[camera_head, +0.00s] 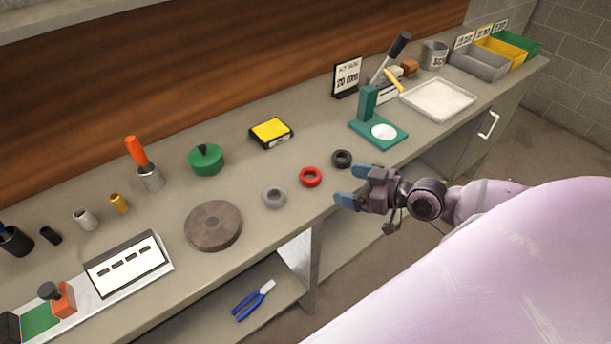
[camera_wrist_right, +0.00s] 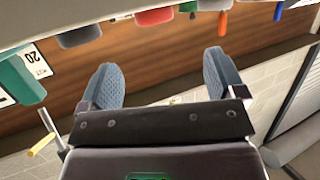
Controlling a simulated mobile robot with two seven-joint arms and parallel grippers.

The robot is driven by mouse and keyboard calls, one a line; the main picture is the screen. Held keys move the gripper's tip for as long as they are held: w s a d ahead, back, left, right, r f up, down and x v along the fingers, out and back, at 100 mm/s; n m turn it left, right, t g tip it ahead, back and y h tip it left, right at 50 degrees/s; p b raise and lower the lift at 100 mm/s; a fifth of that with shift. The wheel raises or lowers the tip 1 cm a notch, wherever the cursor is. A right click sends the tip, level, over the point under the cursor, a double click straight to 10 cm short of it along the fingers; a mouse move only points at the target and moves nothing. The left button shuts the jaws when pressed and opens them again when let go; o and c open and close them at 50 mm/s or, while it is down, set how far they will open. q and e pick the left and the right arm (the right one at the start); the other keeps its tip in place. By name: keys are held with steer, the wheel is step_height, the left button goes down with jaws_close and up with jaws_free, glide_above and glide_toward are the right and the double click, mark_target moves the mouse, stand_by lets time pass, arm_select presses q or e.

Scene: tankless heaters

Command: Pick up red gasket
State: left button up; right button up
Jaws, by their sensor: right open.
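The red gasket (camera_head: 311,177) is a small ring lying flat near the front edge of the workbench, between a grey ring (camera_head: 274,197) and a black ring (camera_head: 342,158). My right gripper (camera_head: 350,185) is open and empty, just right of the red gasket and apart from it, near the bench's front edge. In the right wrist view, which looks upside down, the open right gripper (camera_wrist_right: 163,78) has nothing between its fingers. The red gasket (camera_wrist_right: 155,16) shows there at the top, beyond the fingertips. My left gripper is not in view.
A brown disc (camera_head: 213,225) lies left of the rings on the workbench (camera_head: 325,130). A green press stand (camera_head: 378,128) stands behind the black ring. A yellow box (camera_head: 270,132) and green knob (camera_head: 205,159) sit farther back. Blue pliers (camera_head: 252,301) lie on the lower shelf.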

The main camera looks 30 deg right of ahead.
mark_target(308, 173)
steer(key=x, duration=0.4)
steer(key=shift+w+a, duration=0.1)
steer(key=shift+w, duration=0.1)
steer(key=shift+d+x, duration=0.2)
steer(key=shift+x, duration=1.2)
steer(key=shift+d+x, duration=0.15)
steer(key=shift+x, duration=1.25)
steer(key=shift+w, duration=0.15)
steer(key=c, duration=1)
steer(key=shift+r, duration=0.1)
